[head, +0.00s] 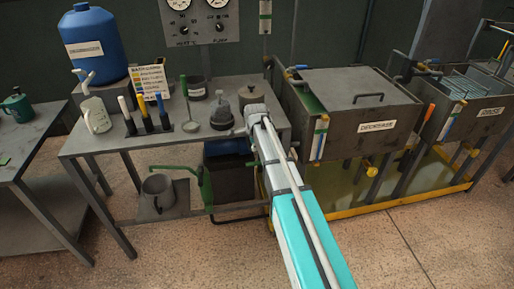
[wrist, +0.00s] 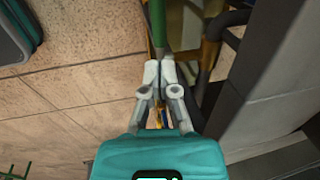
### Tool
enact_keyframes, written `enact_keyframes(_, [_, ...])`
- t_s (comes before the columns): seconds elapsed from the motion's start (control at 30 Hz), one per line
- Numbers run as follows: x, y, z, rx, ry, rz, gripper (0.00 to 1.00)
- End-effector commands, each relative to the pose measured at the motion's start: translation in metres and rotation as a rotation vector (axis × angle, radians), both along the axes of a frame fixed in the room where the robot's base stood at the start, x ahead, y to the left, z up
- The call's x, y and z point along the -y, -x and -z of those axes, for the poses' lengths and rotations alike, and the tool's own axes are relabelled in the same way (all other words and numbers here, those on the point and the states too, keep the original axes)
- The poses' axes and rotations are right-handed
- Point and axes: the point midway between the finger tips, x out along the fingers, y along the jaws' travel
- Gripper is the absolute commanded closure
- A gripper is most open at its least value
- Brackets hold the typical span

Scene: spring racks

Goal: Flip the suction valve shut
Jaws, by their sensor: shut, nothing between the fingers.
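My gripper (wrist: 160,72) is shut and empty in the wrist view, its grey fingertips together. A green bar (wrist: 157,28) runs just beyond the tips; I cannot tell whether they touch it. Yellow-brown pipes (wrist: 210,45) show beside it. In the head view my arm reaches over the bench's right end and its own links hide the gripper. I cannot tell for certain which part is the suction valve.
The grey bench (head: 150,140) carries a blue drum (head: 92,45), several brushes and pots. A grey watering can (head: 158,192) is on the lower shelf. Right of my arm stands the degrease tank (head: 350,110) with a yellow-handled valve (head: 371,171) and yellow floor frame. The front floor is clear.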

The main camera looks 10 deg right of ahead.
Motion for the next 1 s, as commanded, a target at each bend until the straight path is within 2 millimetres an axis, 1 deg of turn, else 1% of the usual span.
enact_keyframes(0.03, [0.000, -0.001, 0.008, 0.000, 0.000, 0.000, 1.00])
enact_keyframes(0.1, [0.000, -0.002, 0.014, 0.000, 0.000, 0.000, 1.00])
enact_keyframes(0.8, [0.001, -0.013, 0.067, 0.000, 0.000, 0.001, 1.00])
enact_keyframes(1.0, [0.001, -0.016, 0.080, 0.000, 0.000, 0.002, 1.00])
